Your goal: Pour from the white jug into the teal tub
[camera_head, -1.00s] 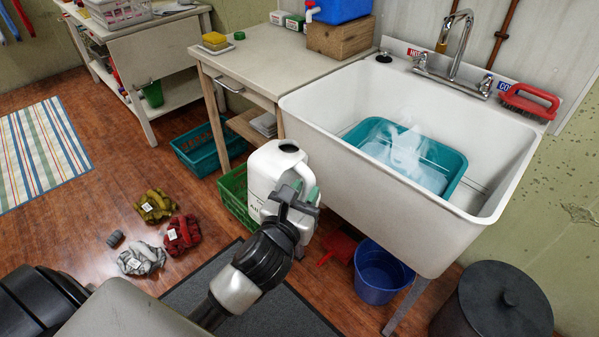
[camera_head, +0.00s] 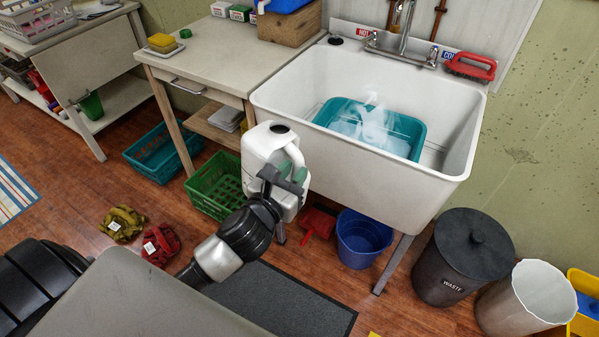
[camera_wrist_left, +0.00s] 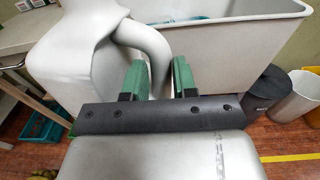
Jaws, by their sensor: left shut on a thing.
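The white jug (camera_head: 262,146) is upright in front of the sink's left front corner, its dark round mouth on top. My left gripper (camera_head: 287,172) is shut on the jug's handle; in the left wrist view its green finger pads (camera_wrist_left: 158,80) sit on both sides of the white handle (camera_wrist_left: 150,45). The teal tub (camera_head: 419,139) stands inside the white sink (camera_head: 350,160), to the right of and behind the jug. It holds pale, bluish water with steam rising above it. My right gripper is not in view.
The sink's front rim lies between jug and tub. A faucet (camera_head: 402,40) and red brush (camera_head: 470,66) are at the sink's back. Below are a blue bucket (camera_head: 362,240), a red dustpan (camera_head: 318,222), a green crate (camera_head: 215,187) and a waste bin (camera_head: 462,258).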

